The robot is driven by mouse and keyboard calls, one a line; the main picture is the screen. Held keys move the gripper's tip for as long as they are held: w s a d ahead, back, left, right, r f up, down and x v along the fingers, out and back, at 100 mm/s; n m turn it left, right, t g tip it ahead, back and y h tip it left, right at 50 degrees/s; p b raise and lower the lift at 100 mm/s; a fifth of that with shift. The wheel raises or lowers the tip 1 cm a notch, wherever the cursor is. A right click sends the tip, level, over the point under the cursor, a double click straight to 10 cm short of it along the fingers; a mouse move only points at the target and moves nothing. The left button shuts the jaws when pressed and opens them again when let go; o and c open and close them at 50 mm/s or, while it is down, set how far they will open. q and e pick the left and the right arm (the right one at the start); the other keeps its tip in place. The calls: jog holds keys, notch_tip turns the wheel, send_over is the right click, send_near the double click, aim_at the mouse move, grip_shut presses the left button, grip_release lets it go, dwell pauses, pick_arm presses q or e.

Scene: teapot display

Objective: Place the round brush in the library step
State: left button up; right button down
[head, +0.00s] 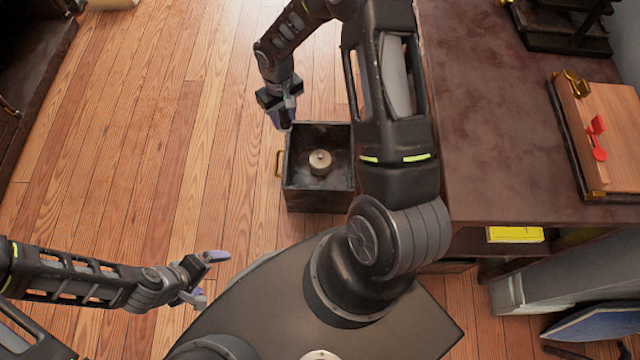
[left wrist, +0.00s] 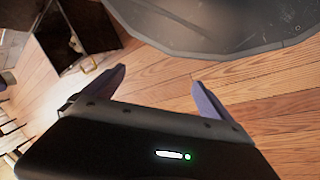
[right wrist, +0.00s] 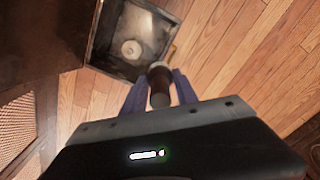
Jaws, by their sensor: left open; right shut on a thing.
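My right gripper (head: 281,115) is shut on a dark reddish-brown cylindrical thing with a pale end, which I take to be the round brush (right wrist: 160,84). The brush is hard to make out in the head view. The gripper is above the far left corner of an open dark box (head: 320,201), which seems to be the library step. The box also shows in the right wrist view (right wrist: 112,64). It has a brass handle on its left side. A small round pale lidded thing (head: 320,162) sits inside it. My left gripper (head: 208,277) is open and empty at lower left.
A dark red-brown table (head: 490,110) stands to the right, with a wooden case (head: 612,125) and a red thing (head: 597,140) on it. A yellow thing (head: 515,234) lies below its top. The wooden floor left of the box is clear.

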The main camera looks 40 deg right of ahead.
jog(key=s+d+f+b, duration=0.2)
jog(key=f+b, duration=0.2)
jog(key=f, duration=0.4)
jog(key=s+d+f+b, duration=0.2)
jog(key=f+b, duration=0.1)
jog(key=f, duration=0.5)
jog(key=s+d+f+b, duration=0.2)
jog(key=f+b, duration=0.2)
jog(key=f, duration=0.4)
jog(key=shift+s+d+f+b, duration=0.3)
jog(key=shift+d+f+b, duration=0.05)
jog(key=shift+d+f, duration=0.05)
notch_tip(320, 180, down, 6)
jog(key=b, duration=0.2)
jog(key=shift+b, duration=0.4)
jog(key=shift+f, duration=0.15)
